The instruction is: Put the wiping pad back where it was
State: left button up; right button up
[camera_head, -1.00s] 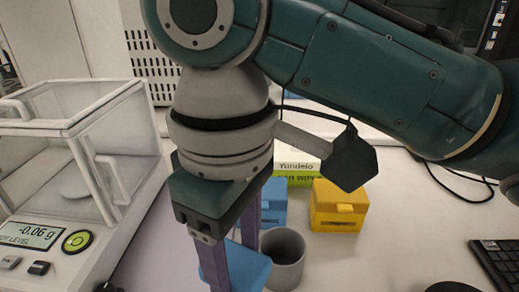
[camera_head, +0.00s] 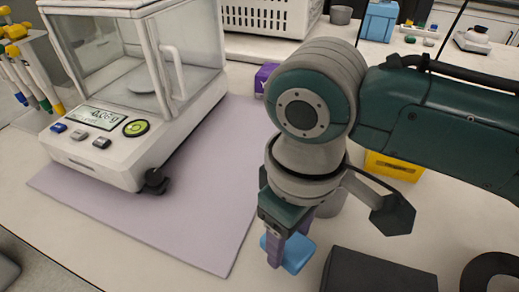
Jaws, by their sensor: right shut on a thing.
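My right gripper (camera_head: 283,246) is at the lower middle of the head view, pointing down, with purple fingers. It is shut on a flat blue pad (camera_head: 298,256), which I take to be the wiping pad. The pad is held just right of the lilac mat (camera_head: 215,180); whether it touches the bench is hard to tell. A grey cup (camera_head: 331,206) is partly hidden behind the gripper. My left gripper is not in view.
An analytical balance (camera_head: 120,150) stands on the mat at the left, with pipettes (camera_head: 22,60) beyond it. A yellow box (camera_head: 393,167) is behind my right arm, and a dark box (camera_head: 375,272) is at the front right. The mat's front part is clear.

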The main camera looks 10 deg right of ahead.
aim_at(290, 243)
notch_tip(290, 243, down, 3)
jog(key=shift+r+b, duration=0.1)
jog(key=shift+b, duration=0.35)
jog(key=shift+f, duration=0.45)
jog(key=o, duration=1.2)
jog(key=shift+f, duration=0.1)
